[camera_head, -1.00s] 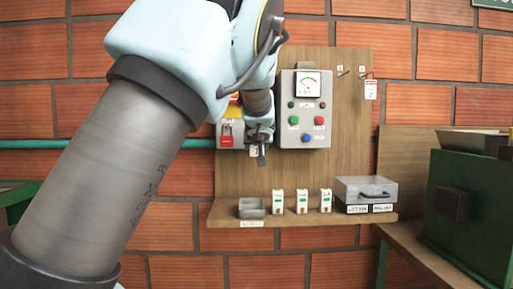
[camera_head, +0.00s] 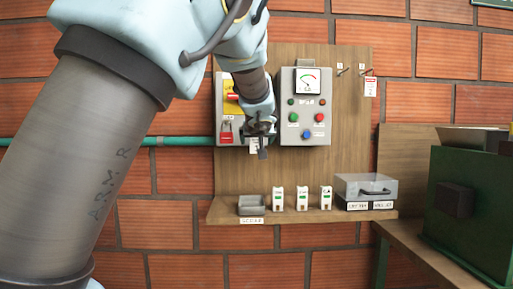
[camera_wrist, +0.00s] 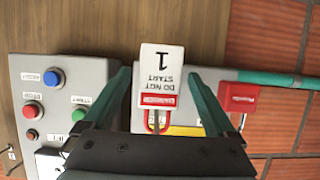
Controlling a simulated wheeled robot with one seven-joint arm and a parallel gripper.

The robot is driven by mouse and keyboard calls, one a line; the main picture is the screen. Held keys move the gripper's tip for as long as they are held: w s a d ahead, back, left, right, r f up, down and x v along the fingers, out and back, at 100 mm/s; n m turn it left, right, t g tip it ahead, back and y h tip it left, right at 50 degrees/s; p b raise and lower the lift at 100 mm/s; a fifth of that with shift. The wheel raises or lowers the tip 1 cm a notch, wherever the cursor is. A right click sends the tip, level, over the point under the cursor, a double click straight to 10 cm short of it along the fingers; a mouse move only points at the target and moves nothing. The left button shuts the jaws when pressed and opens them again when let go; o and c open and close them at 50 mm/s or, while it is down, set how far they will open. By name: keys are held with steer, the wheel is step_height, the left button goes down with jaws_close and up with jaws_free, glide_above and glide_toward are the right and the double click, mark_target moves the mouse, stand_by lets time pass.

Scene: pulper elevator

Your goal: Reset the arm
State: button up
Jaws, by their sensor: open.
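My gripper (camera_head: 262,148) is in front of the lower right of the grey switch box with the yellow plate (camera_head: 230,106). In the wrist view my gripper (camera_wrist: 160,76) is open, its two dark fingers apart on either side of a white "DO NOT START 1" tag (camera_wrist: 162,62). Gaps show between the tag and both fingers. A red loop (camera_wrist: 152,125) shows at the tag's lower end; what it hangs on is hidden. A red padlock (camera_wrist: 240,97) is on the box beside the fingers, and also shows in the head view (camera_head: 226,131).
The button panel (camera_head: 305,108) is just right of my gripper. Two hooks are at the board's top; the right one carries a tag (camera_head: 371,87). The shelf (camera_head: 300,216) below bears a grey tray, small white units and a clear-lidded box. A green machine (camera_head: 467,205) stands at right.

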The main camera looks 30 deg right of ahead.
steer(key=b+v, duration=0.3)
steer(key=v, duration=0.4)
steer(key=w+a+f+n+g+y+p, duration=0.1)
steer(key=a+f+g+y, duration=0.15)
steer(key=a+f, duration=0.8)
steer(key=w+a+f+n+g+y+p, duration=0.1)
steer(key=w+a+f+g+y+p, duration=0.15)
steer(key=a+f, duration=0.75)
steer(key=s+a+f+n+g+p, duration=0.1)
steer(key=s+a+f+g, duration=0.2)
steer(key=s+a, duration=0.5)
steer(key=s+a+f+g+p, duration=0.1)
steer(key=s+a+f+g, duration=0.1)
steer(key=s+a+f, duration=0.4)
steer(key=s+a, duration=0.3)
steer(key=a, duration=0.4)
steer(key=shift+a+n+g+y, duration=0.15)
steer(key=shift+n+g+y, duration=0.15)
steer(key=shift+n+g, duration=0.1)
steer(key=shift+f, duration=0.1)
